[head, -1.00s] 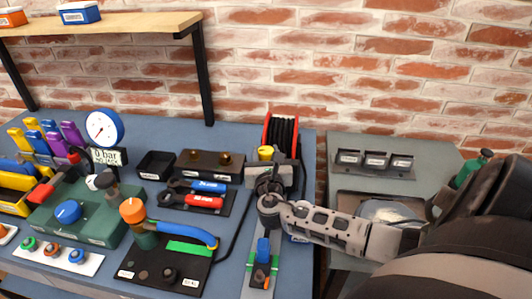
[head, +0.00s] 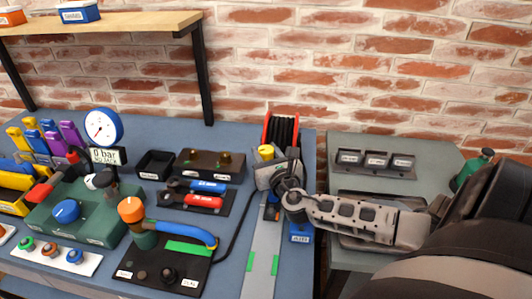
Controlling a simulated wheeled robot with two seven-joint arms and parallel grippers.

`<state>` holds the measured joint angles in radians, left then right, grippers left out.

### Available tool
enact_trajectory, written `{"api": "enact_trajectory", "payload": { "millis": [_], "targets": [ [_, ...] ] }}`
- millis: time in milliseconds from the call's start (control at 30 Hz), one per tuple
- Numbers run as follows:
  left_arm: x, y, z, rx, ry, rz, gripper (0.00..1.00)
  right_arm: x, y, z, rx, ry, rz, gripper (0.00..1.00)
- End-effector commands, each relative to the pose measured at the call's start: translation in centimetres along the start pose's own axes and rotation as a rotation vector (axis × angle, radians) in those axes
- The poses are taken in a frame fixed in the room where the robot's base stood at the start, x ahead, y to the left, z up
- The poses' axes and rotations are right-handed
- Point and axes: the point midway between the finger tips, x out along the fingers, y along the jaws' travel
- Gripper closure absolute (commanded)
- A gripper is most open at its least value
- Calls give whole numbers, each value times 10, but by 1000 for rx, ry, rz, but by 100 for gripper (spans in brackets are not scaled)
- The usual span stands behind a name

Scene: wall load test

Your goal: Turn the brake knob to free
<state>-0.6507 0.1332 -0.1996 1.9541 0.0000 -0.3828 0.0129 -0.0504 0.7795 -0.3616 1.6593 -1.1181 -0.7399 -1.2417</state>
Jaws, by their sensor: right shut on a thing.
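A yellow knob (head: 265,152), which appears to be the brake knob, stands in front of the cable reel. Only its top shows, and I cannot read any marking or its setting. My right gripper (head: 266,178) is at the knob, with its grey body tilted. It looks shut on the knob, but the fingertips and contact are largely hidden by the gripper and wrist. My left gripper is not in view.
The black cable reel (head: 283,132) with red sides is just behind my right gripper. A pale rail (head: 264,252) with green marks runs toward the front. A green pump unit with a gauge (head: 104,127) stands left. A grey side table (head: 345,187) is right.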

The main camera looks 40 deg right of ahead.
Motion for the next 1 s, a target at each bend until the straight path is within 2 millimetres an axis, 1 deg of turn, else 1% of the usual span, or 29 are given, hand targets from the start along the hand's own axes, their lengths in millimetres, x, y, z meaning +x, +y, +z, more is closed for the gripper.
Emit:
{"api": "enact_trajectory", "payload": {
  "millis": [33, 67, 100, 400, 467, 567, 667, 1000],
  "targets": [
    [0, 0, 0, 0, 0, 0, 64, -1, 0, -2, -2, 3, 1, 85],
    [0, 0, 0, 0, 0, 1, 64, -1, 0, -2, -2, 3, 1, 54],
    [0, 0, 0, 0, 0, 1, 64, -1, 0, -2, -2, 3, 1, 43],
    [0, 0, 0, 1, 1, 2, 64, -1, 0, -1, -1, 1, -1, 42],
    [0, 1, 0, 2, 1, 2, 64, -3, 0, -1, -1, 1, -1, 42],
    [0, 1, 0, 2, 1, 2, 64, -14, 0, -2, -2, 2, 0, 42],
    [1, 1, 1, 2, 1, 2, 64, -33, 0, -2, -1, 4, 2, 42],
    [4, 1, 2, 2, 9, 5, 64, -115, 0, -3, -1, 7, 2, 42]
  ]
}}
